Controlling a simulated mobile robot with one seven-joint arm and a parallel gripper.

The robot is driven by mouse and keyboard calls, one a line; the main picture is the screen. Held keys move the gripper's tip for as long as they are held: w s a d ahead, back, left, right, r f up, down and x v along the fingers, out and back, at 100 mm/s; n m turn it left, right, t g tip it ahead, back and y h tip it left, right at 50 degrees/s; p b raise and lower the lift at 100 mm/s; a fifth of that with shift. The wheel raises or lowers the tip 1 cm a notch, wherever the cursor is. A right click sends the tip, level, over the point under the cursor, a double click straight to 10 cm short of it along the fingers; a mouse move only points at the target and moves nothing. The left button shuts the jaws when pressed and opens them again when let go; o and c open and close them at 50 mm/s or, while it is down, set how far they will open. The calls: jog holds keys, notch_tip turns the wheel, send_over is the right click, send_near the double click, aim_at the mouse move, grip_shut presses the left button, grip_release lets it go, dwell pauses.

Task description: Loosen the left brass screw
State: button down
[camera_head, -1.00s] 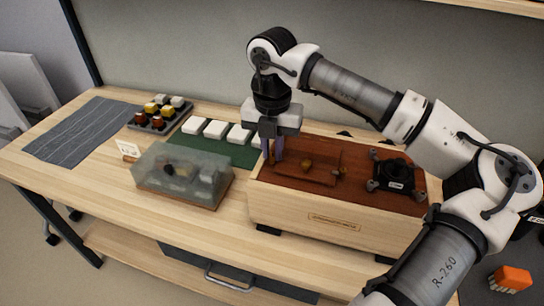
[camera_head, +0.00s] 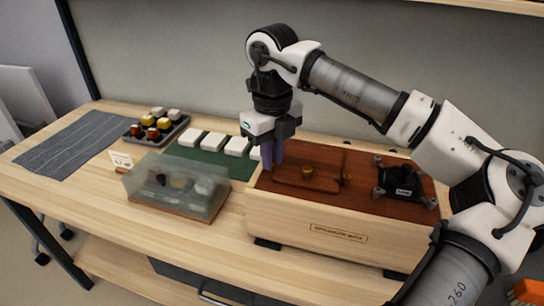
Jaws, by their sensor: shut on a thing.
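The wooden box (camera_head: 300,222) stands on the bench with a red-brown top (camera_head: 355,200). A raised panel on that top carries a round brass knob (camera_head: 307,171) in its middle and a small brass screw (camera_head: 346,179) at its right end. My gripper (camera_head: 271,166) points down at the panel's left end. Its purple fingers are closed together there, shut on what appears to be the left brass screw. The fingers hide that screw, so I cannot see how far it stands out.
A black device (camera_head: 399,180) is mounted on the box top at the right. A translucent case (camera_head: 170,190) stands to the left of the box. Behind it are white blocks (camera_head: 213,141) on a green mat (camera_head: 190,155), and a dark tray of coloured knobs (camera_head: 138,135).

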jog(key=n, duration=0.4)
jog(key=shift+n, duration=0.3)
jog(key=n, duration=0.5)
jog(key=shift+w+b, duration=0.1)
jog(key=shift+b, duration=0.3)
jog(key=n, duration=0.5)
jog(key=shift+n, duration=0.4)
jog(key=n, duration=0.4)
jog(key=shift+w, duration=0.1)
jog(key=shift+n, duration=0.3)
jog(key=c, duration=1.4)
grip_release()
